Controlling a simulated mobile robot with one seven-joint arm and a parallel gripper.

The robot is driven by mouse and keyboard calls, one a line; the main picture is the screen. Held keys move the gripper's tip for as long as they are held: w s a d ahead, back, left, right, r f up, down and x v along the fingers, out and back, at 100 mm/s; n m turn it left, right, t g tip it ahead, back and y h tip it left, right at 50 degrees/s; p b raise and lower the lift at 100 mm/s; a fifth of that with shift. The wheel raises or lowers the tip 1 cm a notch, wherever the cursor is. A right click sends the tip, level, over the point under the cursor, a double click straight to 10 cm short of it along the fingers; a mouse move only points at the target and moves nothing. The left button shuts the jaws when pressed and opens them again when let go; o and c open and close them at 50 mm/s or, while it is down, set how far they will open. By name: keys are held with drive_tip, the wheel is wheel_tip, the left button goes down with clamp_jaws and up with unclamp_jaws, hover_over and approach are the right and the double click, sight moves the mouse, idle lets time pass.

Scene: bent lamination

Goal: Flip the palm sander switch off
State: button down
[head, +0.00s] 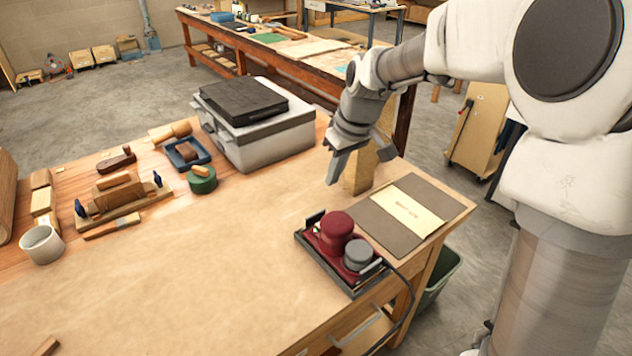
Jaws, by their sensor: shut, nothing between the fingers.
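The palm sander (337,229) is dark red with a rounded top. It sits in a low dark tray (344,287) near the front right part of the workbench. A round grey part (358,252) is beside the red top, and a dark cord runs from the tray over the bench edge. The sander's switch is too small to make out, so its position cannot be told. My gripper (334,176) is shut and empty, pointing down above the bench behind the sander, apart from it.
A dark grey mat (395,233) with a pale labelled sheet (407,211) lies right of the sander. A wooden block (361,174) stands behind my gripper. A grey case (262,139) is at the back. The bench (215,270) left of the sander is clear.

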drive_tip(key=shift+w+a, duration=0.1)
drive_tip(key=shift+w, duration=0.25)
hover_over(316, 223)
drive_tip(key=f, duration=0.8)
drive_tip(key=d+f, duration=0.1)
drive_tip(key=f, duration=0.3)
drive_tip(key=shift+s+b, duration=0.3)
drive_tip(key=shift+a+f, duration=0.15)
drive_tip(key=shift+f, duration=0.55)
drive_tip(key=b, duration=0.1)
drive_tip(key=f+h+b, duration=0.1)
drive_tip(key=b, duration=0.1)
drive_tip(key=shift+s+a+f+t, duration=0.2)
drive_tip(key=shift+s+a+t, duration=0.05)
drive_tip(key=shift+a+t, duration=0.05)
drive_tip(key=shift+r, duration=0.2)
drive_tip(key=shift+d, duration=0.1)
